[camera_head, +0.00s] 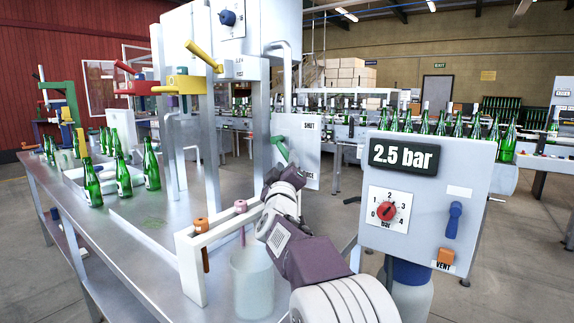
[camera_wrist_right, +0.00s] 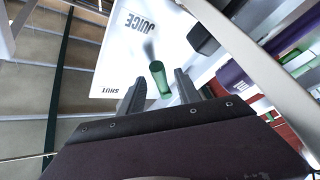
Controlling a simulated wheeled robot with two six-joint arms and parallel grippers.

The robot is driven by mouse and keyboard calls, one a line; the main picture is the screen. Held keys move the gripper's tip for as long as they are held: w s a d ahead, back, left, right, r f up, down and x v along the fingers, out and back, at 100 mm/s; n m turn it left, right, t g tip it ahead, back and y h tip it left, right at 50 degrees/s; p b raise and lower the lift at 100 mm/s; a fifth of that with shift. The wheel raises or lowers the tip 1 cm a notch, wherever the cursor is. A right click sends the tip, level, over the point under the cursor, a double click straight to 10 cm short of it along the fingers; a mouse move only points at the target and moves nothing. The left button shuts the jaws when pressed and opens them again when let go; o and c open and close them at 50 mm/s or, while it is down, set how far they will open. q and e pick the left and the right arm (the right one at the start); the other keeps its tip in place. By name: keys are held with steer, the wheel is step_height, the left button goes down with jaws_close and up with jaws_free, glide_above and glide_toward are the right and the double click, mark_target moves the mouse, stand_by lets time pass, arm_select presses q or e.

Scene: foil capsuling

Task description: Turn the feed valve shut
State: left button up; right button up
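The feed valve's green lever (camera_head: 281,148) is mounted on a pale panel (camera_head: 305,142) marked SHUT at the upper right and JUICE lower down. The lever is tilted, and which mark it points to I cannot tell. My right gripper (camera_head: 271,176) is just in front of the panel, close below the lever. In the right wrist view the green lever (camera_wrist_right: 159,80) shows between the two dark fingertips of my open right gripper (camera_wrist_right: 160,92), with space on both sides. Contact is not visible. My left gripper is not in view.
A gauge box (camera_head: 424,200) reading 2.5 bar stands to the right of my arm. A white rack (camera_head: 190,262) with orange and pink tools and a clear container (camera_head: 252,282) are close on the left. Green bottles (camera_head: 151,165) stand on the metal table (camera_head: 115,245).

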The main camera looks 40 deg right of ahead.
steer(key=shift+x, duration=1.15)
jaws_close()
stand_by(0.5)
